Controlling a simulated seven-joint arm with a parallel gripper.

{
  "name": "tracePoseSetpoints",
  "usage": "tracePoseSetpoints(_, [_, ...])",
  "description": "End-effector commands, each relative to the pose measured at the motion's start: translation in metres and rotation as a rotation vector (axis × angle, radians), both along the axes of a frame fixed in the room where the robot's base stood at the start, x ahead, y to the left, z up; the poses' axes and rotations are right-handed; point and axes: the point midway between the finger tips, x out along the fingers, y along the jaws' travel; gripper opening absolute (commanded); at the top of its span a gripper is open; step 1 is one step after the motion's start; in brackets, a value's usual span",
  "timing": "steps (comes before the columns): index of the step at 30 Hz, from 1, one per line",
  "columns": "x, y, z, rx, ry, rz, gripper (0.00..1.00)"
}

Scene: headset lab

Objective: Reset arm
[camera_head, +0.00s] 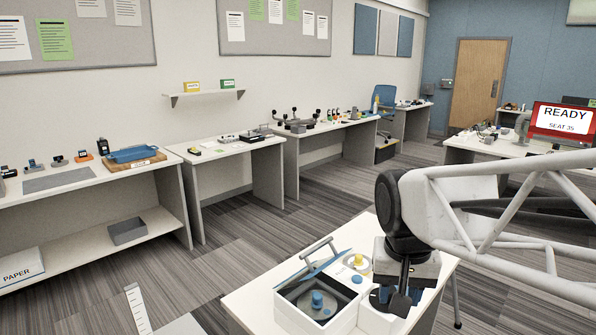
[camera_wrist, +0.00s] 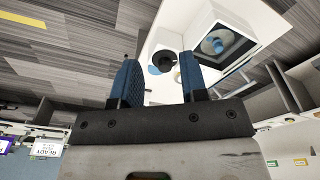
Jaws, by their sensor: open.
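My gripper (camera_head: 393,300) is at the near white table, at the end of my white truss arm. In the wrist view its two blue fingers (camera_wrist: 160,72) stand apart with nothing between them. A white open-topped box (camera_head: 283,315) with a dark interior and a blue knob (camera_head: 317,299) inside is to the left of the gripper. The knob also shows in the wrist view (camera_wrist: 213,44). My wrist hides part of the table's right side. I cannot tell whether the fingers touch anything.
A blue panel with a grey handle (camera_head: 318,250) lies tilted behind the box. A yellow knob (camera_head: 358,260) sits on a pale disc nearby. Benches with small items line the wall. A screen (camera_head: 563,120) reads READY, SEAT 35. The grey striped floor (camera_head: 250,235) between is open.

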Motion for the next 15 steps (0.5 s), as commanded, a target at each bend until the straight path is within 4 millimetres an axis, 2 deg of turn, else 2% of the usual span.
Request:
tracePoseSetpoints(3, [-0.026,-0.006,-0.008,0.004,-0.033,0.045,0.4])
tracePoseSetpoints(9, [-0.062,-0.013,-0.023,0.003,-0.082,0.118,0.4])
tracePoseSetpoints(15, [-0.083,-0.017,-0.033,-0.001,-0.114,0.163,0.4])
